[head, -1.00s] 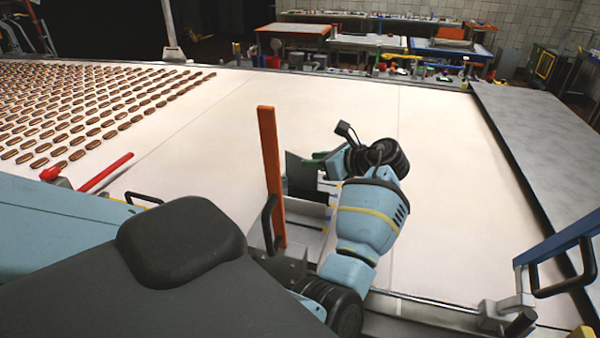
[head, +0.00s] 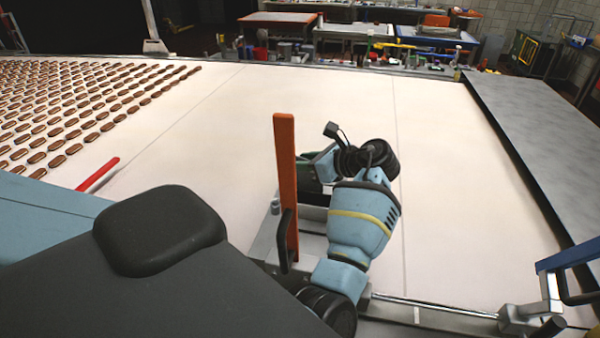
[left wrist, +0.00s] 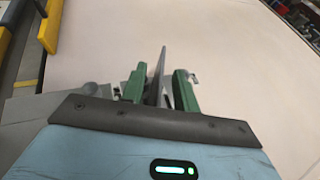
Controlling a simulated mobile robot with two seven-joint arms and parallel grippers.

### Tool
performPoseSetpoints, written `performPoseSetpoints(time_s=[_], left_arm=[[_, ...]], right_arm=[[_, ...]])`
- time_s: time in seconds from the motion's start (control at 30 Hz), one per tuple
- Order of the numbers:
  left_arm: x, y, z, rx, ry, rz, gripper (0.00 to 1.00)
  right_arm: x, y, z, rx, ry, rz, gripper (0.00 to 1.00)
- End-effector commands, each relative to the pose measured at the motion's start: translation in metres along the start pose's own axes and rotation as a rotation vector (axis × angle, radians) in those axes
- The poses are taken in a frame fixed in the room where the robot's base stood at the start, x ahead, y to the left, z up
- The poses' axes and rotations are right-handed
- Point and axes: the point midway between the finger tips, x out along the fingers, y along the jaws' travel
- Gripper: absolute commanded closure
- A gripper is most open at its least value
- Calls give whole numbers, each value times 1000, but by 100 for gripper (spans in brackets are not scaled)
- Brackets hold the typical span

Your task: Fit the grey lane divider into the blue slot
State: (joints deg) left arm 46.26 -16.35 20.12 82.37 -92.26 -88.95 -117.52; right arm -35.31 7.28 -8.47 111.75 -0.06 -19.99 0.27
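My left gripper (head: 318,176) reaches over the pale belt behind an orange post. In the left wrist view its two green fingers (left wrist: 158,86) stand close on either side of a thin grey upright plate, the lane divider (left wrist: 158,72), which shows nearly edge-on. They appear shut on it, though the contact itself is hard to see. The divider is not clearly visible in the head view, where post and arm cover that spot. The blue slot is not visible now. My right gripper is not in view.
The orange post (head: 286,185) stands close left of my left gripper. A blue-handled frame (head: 568,258) stands at lower right.

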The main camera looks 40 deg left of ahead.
Motion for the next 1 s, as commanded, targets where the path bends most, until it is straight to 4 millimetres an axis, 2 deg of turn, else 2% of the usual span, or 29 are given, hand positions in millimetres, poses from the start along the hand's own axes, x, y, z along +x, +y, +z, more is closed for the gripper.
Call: performPoseSetpoints(time_s=[0.27, 0.5, 0.87, 1.0], left_arm=[[0, 0, -1, 0, 0, 0, 70], [0, 0, -1, 0, 0, 0, 100], [0, 0, 0, -1, 0, 0, 100], [-4, 0, 9, -4, -1, -1, 100]], right_arm=[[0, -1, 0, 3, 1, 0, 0], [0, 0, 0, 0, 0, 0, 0], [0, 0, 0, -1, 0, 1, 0], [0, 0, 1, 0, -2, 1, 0]])
